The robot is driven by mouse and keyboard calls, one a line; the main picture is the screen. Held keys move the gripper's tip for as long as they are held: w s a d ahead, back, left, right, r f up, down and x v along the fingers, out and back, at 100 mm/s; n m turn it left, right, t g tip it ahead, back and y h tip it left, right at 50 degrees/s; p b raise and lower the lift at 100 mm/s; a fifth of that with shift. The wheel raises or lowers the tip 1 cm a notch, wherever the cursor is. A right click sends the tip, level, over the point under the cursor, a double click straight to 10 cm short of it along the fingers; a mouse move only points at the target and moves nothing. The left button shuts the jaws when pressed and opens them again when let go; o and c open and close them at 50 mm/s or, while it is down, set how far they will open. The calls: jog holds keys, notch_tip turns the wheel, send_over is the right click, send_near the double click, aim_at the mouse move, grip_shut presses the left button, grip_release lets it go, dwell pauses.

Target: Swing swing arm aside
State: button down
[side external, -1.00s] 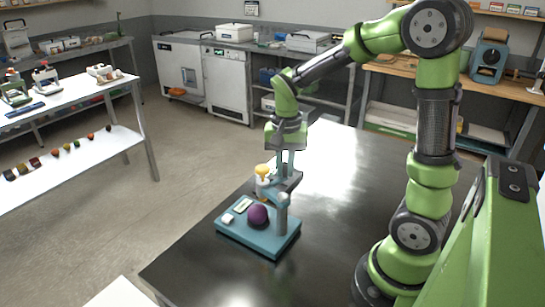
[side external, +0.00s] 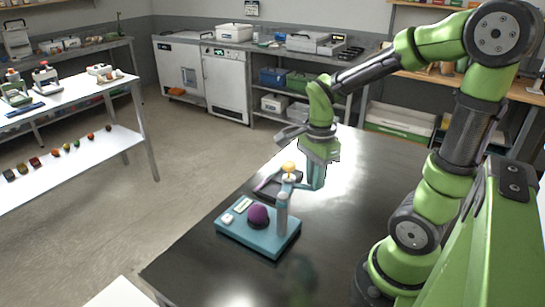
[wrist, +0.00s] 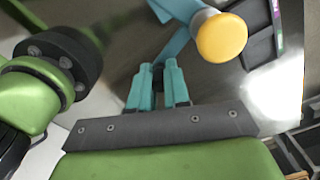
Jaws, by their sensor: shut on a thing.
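The testing device has a teal base (side external: 262,238) with a purple ball (side external: 258,214) on it and an upright grey post (side external: 281,213) at its right. The teal swing arm (side external: 300,184) runs from the top of the post out past the base's back side, clear of the ball. Its yellow knob (side external: 289,167) is also large in the wrist view (wrist: 222,38). My gripper (side external: 317,186) is shut on the swing arm behind and right of the post. In the wrist view my teal fingers (wrist: 158,72) are close together, and the exact grip is hard to see.
A dark tray (side external: 266,186) lies on the table just behind the base, below the swing arm and knob. The dark metal table (side external: 350,240) is clear to the right and in front. A white shelf (side external: 75,95) stands apart at left.

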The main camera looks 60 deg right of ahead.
jog(key=shift+s+a+m, duration=0.45)
jog(key=shift+s+m, duration=0.15)
jog(key=shift+m, duration=0.4)
jog(key=shift+s+a+m, duration=0.4)
jog(key=shift+s+m, duration=0.15)
jog(key=shift+m, duration=0.45)
jog(key=shift+s+a, duration=0.1)
jog(key=c, duration=1.1)
grip_release()
notch_tip(320, 180, up, 17)
jog(key=w+a+f+n+t+y, duration=0.1)
jog(key=a+f+n+t, duration=0.2)
jog(key=n, duration=0.8)
jog(key=w+a+f+n+t+y, duration=0.1)
jog(key=a+f+n+t, duration=0.2)
jog(key=n, duration=0.9)
jog(key=a+t, duration=0.1)
jog(key=a, duration=0.2)
jog(key=shift+w+a+f, duration=0.2)
jog(key=shift+w+a, duration=0.05)
